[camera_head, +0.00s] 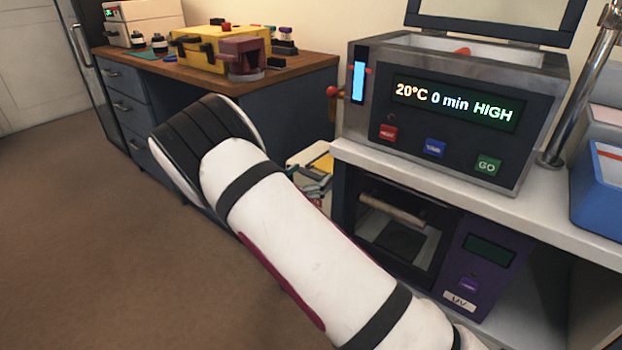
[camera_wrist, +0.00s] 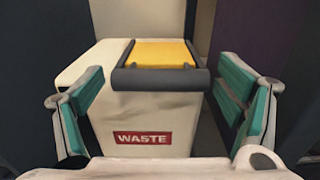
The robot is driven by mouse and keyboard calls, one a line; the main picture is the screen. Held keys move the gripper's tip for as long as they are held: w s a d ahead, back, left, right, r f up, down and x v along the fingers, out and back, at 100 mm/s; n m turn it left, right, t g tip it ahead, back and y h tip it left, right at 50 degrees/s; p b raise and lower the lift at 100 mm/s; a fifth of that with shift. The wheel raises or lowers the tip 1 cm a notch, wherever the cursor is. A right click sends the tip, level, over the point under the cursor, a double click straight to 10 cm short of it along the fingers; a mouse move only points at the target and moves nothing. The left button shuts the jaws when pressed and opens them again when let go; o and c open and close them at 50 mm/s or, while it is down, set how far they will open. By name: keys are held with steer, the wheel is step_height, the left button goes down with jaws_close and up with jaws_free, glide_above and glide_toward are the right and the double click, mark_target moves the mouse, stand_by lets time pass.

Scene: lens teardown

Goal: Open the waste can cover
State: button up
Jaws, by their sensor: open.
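The waste can (camera_wrist: 105,125) is a whitish box with a red WASTE label, ahead of my gripper in the wrist view. Its cover (camera_wrist: 160,54) is a yellow panel with a dark grey front bar and sides, and it looks to lie flat on top. My gripper (camera_wrist: 162,90) is open and empty, with one teal-padded finger on each side of the can's front. I cannot tell whether either finger touches the can. In the head view, the gripper (camera_head: 318,180) and the can's yellow cover (camera_head: 322,163) show only partly behind my white arm.
The can stands in a narrow gap between the blue drawer desk (camera_head: 285,110) and the white bench (camera_head: 430,170). A purple UV unit (camera_head: 490,250) sits under the bench, and a heated bath (camera_head: 435,130) stands on it. Open brown floor (camera_head: 100,250) lies at left.

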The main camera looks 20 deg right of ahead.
steer(key=shift+w+d, duration=0.15)
steer(key=shift+d, duration=0.05)
steer(key=c, duration=1.7)
steer(key=p+v, duration=0.2)
steer(key=v, duration=0.4)
steer(key=shift+a+r, duration=0.1)
steer(key=shift+a, duration=0.25)
steer(key=shift+s+a+p, duration=0.3)
steer(key=shift+s+a, duration=0.05)
steer(key=shift+s, duration=0.15)
steer(key=o, duration=1.7)
steer(key=v, duration=1.2)
